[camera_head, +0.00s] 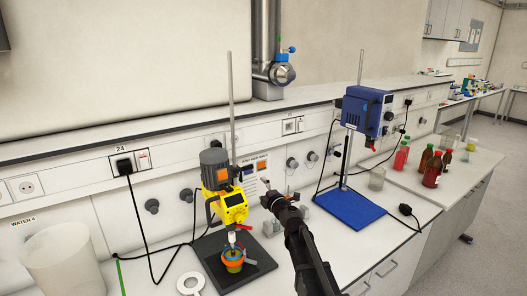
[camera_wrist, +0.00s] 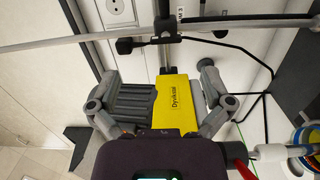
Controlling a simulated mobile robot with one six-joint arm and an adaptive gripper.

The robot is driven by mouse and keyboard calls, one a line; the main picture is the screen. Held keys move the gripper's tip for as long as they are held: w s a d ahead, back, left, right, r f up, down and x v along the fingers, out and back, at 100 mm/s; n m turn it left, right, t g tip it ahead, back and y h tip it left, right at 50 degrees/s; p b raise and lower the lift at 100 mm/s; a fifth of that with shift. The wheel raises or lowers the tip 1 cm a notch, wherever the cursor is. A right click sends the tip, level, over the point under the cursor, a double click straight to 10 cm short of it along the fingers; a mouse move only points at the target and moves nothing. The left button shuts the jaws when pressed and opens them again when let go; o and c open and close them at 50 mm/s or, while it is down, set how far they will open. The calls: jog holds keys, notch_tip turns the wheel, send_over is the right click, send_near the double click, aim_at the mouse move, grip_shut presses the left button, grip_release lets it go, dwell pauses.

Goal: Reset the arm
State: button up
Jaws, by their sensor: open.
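My arm reaches up from the bottom of the head view, and my gripper (camera_head: 268,194) is at its far end, just right of the yellow and grey stirring device (camera_head: 232,203). In the wrist view my gripper (camera_wrist: 160,82) has its fingers spread apart. The device's yellow body (camera_wrist: 175,100) and grey ribbed part show in the gap beyond them. I see nothing held. Whether the fingers touch the device is hard to tell.
A multicoloured vessel (camera_head: 233,260) sits under the device on a black base plate (camera_head: 212,262). A blue stirrer (camera_head: 368,109) on a blue base (camera_head: 349,208) stands to the right. Bottles (camera_head: 432,170) stand farther right, and a white beaker (camera_head: 62,262) at left. Cables cross the bench.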

jog(key=s+d+f+m+g+h, duration=0.1)
jog(key=s+d+f+m+h, duration=0.2)
jog(key=d+m+h, duration=0.45)
jog(key=s+d+f+m+h, duration=0.2)
jog(key=d+m+h, duration=0.3)
jog(key=d+m, duration=0.4)
jog(key=s+d+f+m+g, duration=0.3)
jog(key=s+f+g, duration=0.25)
jog(key=s, duration=0.25)
jog(key=s+d+f+m+g, duration=0.35)
jog(key=s+f, duration=0.25)
jog(key=s, duration=0.2)
jog(key=s+a+f+g+y, duration=0.1)
jog(key=s+a+g+y, duration=0.1)
jog(key=s, duration=0.3)
jog(key=s+a+f+g+y, duration=0.1)
jog(key=s+a+f+g, duration=0.1)
jog(key=s+g, duration=0.2)
jog(key=shift+s+a+y, duration=0.35)
jog(key=shift+s, duration=0.75)
